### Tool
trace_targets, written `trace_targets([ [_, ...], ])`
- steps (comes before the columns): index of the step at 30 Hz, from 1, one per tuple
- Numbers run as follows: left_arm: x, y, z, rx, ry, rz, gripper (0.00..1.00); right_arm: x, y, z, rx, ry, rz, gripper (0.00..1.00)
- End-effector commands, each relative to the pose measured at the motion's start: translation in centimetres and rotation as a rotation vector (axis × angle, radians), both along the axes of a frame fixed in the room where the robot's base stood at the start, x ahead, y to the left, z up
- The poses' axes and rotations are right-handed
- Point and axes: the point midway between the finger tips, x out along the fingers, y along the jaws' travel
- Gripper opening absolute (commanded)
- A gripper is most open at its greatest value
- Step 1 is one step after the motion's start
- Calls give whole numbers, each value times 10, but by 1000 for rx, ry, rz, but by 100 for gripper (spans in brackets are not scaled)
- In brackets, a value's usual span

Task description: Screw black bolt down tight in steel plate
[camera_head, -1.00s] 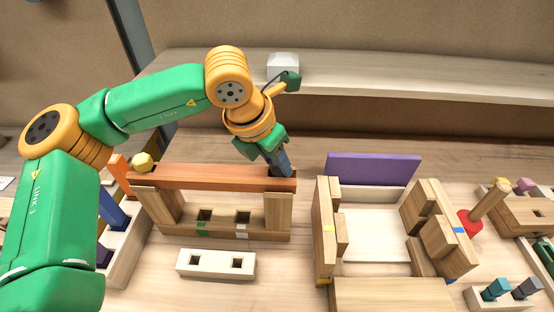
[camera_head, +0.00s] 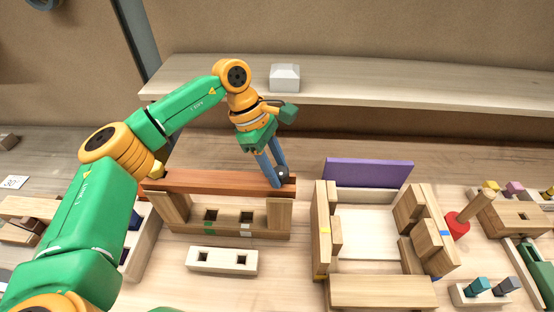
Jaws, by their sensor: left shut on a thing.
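My left gripper (camera_head: 278,178) points down at the right end of a long reddish-brown bar (camera_head: 215,182). Its blue fingers are shut on a small dark, round-looking piece, which seems to be the black bolt (camera_head: 284,174). The fingers hide much of it, and I cannot tell how deep it sits. The bar lies across two upright wooden blocks. I cannot make out a separate steel plate; the bar's surface looks reddish-brown. A yellow knob (camera_head: 157,169) shows at the bar's left end, partly behind my arm. My right gripper is not in view.
A pale block with two holes (camera_head: 222,261) lies in front of the bar. A wooden frame with a purple board (camera_head: 368,172) stands to the right. A red-based peg (camera_head: 457,226) stands farther right. A shelf with a white box (camera_head: 284,77) runs behind.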

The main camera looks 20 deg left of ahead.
Motion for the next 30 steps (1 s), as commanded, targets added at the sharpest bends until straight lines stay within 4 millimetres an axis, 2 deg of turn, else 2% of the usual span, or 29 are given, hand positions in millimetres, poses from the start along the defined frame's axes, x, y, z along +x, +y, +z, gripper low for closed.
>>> trace_targets([
  [7, -1, 0, -2, 5, 4, -33, 0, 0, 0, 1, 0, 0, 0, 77],
  [12, 1, -3, -1, 2, 11, -377, 0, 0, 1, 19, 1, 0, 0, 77],
  [15, 3, -3, -5, 4, 10, -562, 0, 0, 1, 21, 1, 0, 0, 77],
  [18, 3, -2, -9, 5, 9, -665, 0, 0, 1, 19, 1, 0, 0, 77],
  [26, 3, -1, -10, 2, 8, -708, 0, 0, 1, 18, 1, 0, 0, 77],
  [27, 3, -1, -10, 2, 7, -708, 50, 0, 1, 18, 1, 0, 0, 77],
  [30, 3, -1, -11, 3, 8, -707, 74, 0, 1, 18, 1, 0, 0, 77],
])
